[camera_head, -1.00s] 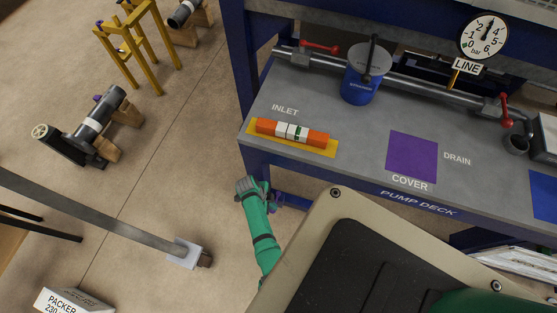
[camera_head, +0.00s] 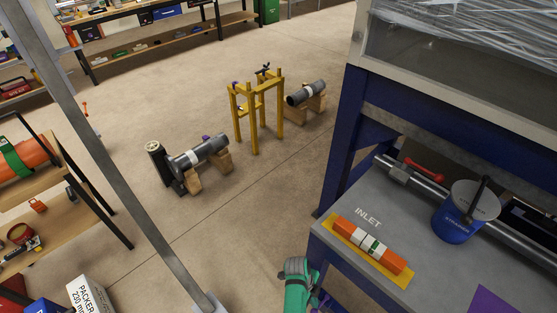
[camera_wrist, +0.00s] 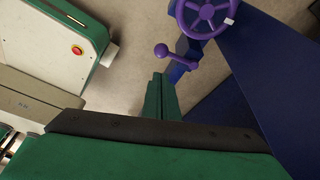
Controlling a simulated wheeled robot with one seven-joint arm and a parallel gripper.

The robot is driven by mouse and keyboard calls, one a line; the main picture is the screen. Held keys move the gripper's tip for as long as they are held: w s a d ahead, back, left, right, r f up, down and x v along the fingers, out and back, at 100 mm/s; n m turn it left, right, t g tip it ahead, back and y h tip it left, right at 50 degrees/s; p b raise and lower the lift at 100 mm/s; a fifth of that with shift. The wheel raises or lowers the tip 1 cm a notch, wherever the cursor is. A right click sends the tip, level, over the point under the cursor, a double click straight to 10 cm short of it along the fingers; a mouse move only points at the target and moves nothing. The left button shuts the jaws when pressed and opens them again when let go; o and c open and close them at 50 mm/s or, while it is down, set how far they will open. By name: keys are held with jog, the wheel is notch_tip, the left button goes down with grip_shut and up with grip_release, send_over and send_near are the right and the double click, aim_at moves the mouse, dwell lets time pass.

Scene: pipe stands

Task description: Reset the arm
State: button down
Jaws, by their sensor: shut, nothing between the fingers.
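In the wrist view my gripper (camera_wrist: 161,92) shows as green fingers pressed together, with nothing between them. They point down over the floor beside a blue leg (camera_wrist: 182,62) of the pump deck. In the head view a green part of my arm (camera_head: 297,285) shows at the bottom edge, low beside the front left corner of the pump deck (camera_head: 345,262). I cannot make out the fingertips there.
A purple handwheel (camera_wrist: 203,14) and a purple lever (camera_wrist: 175,55) are close by the fingers. An orange and white piece (camera_head: 371,245) lies on a yellow pad on the deck, near a blue bucket (camera_head: 456,224). Floor left of the deck is clear toward a yellow stand (camera_head: 254,112).

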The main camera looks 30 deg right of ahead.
jog(key=s+a+r+n+t+h, duration=0.1)
jog(key=s+a+r+n+t, duration=0.1)
jog(key=a+r+n+t, duration=0.25)
jog(key=s+a+r+n+t, duration=0.1)
jog(key=a+n+t, duration=0.2)
jog(key=a+n, duration=0.4)
jog(key=s+a+r+n+t+h, duration=0.1)
jog(key=s+a+r+n+t, duration=0.15)
jog(key=a+n, duration=0.4)
jog(key=s+a+r+n+t+y, duration=0.1)
jog(key=a+r+n+t, duration=0.2)
jog(key=r, duration=0.6)
jog(key=s+a+r+n+t+y, duration=0.1)
jog(key=a+r+n, duration=0.4)
jog(key=r, duration=0.5)
jog(key=s+a+r+n+t+y, duration=0.2)
jog(key=s+a+r+n+t, duration=0.1)
jog(key=r, duration=0.7)
jog(key=shift+s+a+r+n+t, duration=0.2)
jog(key=shift+a+n+t, duration=0.25)
jog(key=shift+t, duration=0.45)
jog(key=shift+d, duration=0.2)
